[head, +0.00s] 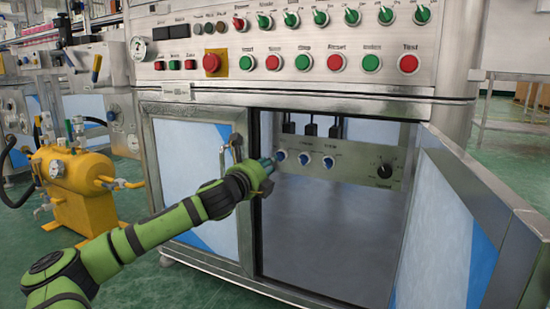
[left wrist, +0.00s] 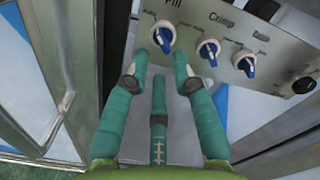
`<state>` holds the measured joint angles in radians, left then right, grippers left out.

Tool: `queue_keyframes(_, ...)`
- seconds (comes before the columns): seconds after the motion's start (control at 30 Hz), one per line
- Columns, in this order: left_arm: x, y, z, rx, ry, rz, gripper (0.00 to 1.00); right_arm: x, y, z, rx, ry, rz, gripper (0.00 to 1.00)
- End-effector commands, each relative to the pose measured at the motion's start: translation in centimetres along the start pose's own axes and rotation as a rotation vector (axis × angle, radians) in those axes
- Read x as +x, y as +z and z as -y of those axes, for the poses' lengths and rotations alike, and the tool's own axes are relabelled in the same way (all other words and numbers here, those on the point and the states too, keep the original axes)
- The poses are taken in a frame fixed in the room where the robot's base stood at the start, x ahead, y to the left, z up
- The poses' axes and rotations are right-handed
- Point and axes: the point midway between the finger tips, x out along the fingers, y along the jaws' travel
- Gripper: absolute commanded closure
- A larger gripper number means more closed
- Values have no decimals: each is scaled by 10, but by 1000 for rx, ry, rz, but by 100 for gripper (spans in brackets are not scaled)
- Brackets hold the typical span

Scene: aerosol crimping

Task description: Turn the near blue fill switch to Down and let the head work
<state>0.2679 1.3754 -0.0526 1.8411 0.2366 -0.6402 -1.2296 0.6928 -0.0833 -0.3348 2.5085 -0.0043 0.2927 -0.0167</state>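The blue fill switch (head: 281,155) is the leftmost of the blue switches on a grey panel (head: 350,165) inside the open cabinet. In the left wrist view, the fill switch (left wrist: 163,36) sits under the label "Fill", its blue handle pointing roughly downward. Its small position labels are too blurred to read. My left gripper (head: 267,164) is at the cabinet opening, just in front of this switch. In the left wrist view, its teal fingers (left wrist: 161,62) are spread, with the switch just beyond and between the tips; contact cannot be told. My right gripper is not in view.
The crimp switch (left wrist: 208,50) and another blue switch (left wrist: 246,66) sit right of the fill switch, then a black knob (head: 385,171). The open cabinet door (head: 455,215) stands at the right. A closed door (head: 190,160) is at the left. The cabinet's lower interior is clear.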

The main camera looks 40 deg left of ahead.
Motion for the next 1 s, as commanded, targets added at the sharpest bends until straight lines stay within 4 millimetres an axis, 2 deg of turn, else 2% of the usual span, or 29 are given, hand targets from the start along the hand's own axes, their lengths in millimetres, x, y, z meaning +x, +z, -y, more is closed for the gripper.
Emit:
queue_keyframes(0.5, 42, 0, -1, -5, 0, 2, 74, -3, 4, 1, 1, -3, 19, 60)
queue_keyframes(0.97, 49, -1, 0, 0, 0, -1, 74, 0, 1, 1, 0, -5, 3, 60)
queue_keyframes(1.0, 49, -1, 0, 0, 0, -1, 82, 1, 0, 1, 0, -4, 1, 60)
